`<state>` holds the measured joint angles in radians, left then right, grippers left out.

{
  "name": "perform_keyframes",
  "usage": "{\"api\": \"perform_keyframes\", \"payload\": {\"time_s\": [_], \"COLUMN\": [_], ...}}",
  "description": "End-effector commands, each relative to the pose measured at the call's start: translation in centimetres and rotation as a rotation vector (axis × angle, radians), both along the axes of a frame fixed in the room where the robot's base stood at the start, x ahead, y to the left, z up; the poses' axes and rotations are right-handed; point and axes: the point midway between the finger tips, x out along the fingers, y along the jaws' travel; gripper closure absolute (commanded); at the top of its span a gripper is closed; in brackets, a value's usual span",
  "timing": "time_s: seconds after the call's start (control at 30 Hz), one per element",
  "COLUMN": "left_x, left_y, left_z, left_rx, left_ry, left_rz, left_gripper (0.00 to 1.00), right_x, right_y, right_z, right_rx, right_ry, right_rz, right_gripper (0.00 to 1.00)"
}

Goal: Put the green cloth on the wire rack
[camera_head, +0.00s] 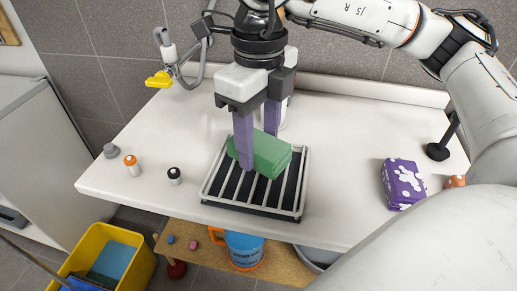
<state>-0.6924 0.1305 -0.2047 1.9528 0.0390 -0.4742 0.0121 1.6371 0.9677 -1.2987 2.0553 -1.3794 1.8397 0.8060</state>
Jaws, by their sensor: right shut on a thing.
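The green cloth (271,153) is a folded block over the wire rack (302,190). The rack is a light metal grid on a dark tray on the white counter. My right gripper (257,150) points down with its purple fingers on either side of the cloth, shut on it. The cloth is at or just above the bars; I cannot tell whether it touches them. My left gripper does not show.
A purple spotted box (402,184) stands at the right with an orange item (454,182) beside it. Small bottles (132,165) stand at the left.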

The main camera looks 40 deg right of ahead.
Motion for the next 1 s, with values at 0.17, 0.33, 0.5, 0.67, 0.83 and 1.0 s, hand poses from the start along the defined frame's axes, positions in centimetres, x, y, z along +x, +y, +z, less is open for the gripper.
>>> {"api": "perform_keyframes", "payload": {"time_s": [0.17,0.33,0.5,0.67,0.83,1.0], "left_x": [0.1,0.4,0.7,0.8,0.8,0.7], "left_y": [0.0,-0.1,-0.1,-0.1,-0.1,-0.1], "left_z": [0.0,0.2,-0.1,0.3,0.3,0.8], "left_rx": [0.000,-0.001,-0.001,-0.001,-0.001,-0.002], "left_ry": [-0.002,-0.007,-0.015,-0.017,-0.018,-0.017], "left_rz": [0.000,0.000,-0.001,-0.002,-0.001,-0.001], "left_gripper": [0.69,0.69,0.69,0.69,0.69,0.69], "right_x": [0.0,0.0,0.0,0.0,0.0,0.0], "right_y": [0.0,0.0,0.0,0.0,0.0,0.0], "right_z": [-2.4,-2.4,-2.9,-2.6,-2.6,-2.1], "right_rx": [-0.001,0.000,0.000,0.000,0.000,-0.001], "right_ry": [0.002,0.001,0.001,0.001,0.001,0.001], "right_rz": [-0.001,0.000,0.000,0.000,0.000,0.000], "right_gripper": [0.75,0.75,0.75,0.35,0.35,0.35]}}
